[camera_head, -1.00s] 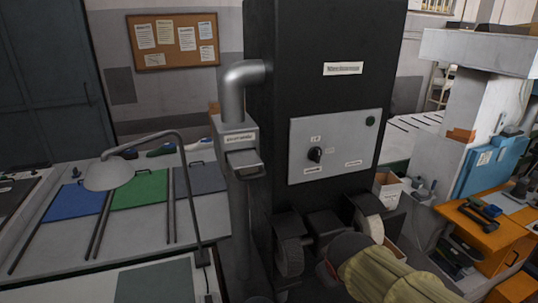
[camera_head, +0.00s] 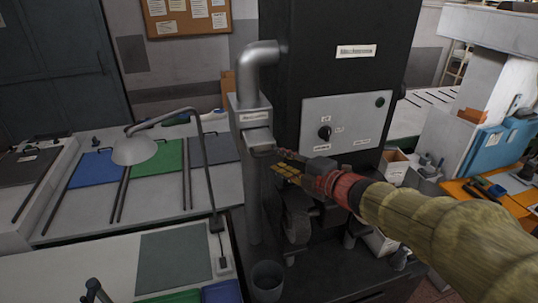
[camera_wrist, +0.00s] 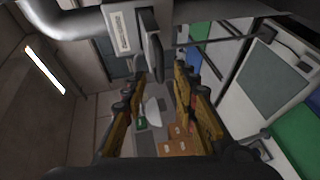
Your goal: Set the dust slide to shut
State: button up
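The dust slide (camera_head: 259,139) is a grey plate sticking out of the front of a labelled grey housing (camera_head: 250,117) on the vertical dust pipe. In the wrist view the slide (camera_wrist: 152,47) shows edge-on with a dark, rounded end hanging down, at top centre. My gripper (camera_head: 279,161) is just right of and slightly below the slide's outer end. In the wrist view my gripper (camera_wrist: 158,88) has its yellow-brown fingers apart, with the slide's end near the gap between the tips. I cannot tell whether they touch it. Nothing is held.
The black machine cabinet (camera_head: 339,30) with a grey control panel (camera_head: 345,120) stands right behind my gripper. A desk lamp (camera_head: 135,148) stands to the left. A bin (camera_head: 267,281) is below the pipe.

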aim_at(269, 155)
jog(key=x, duration=0.6)
jog(key=shift+w+a+f+p, duration=0.1)
jog(key=shift+w+a+p, duration=0.15)
jog(key=shift+p, duration=0.1)
jog(key=shift+c, duration=0.8)
grip_shut()
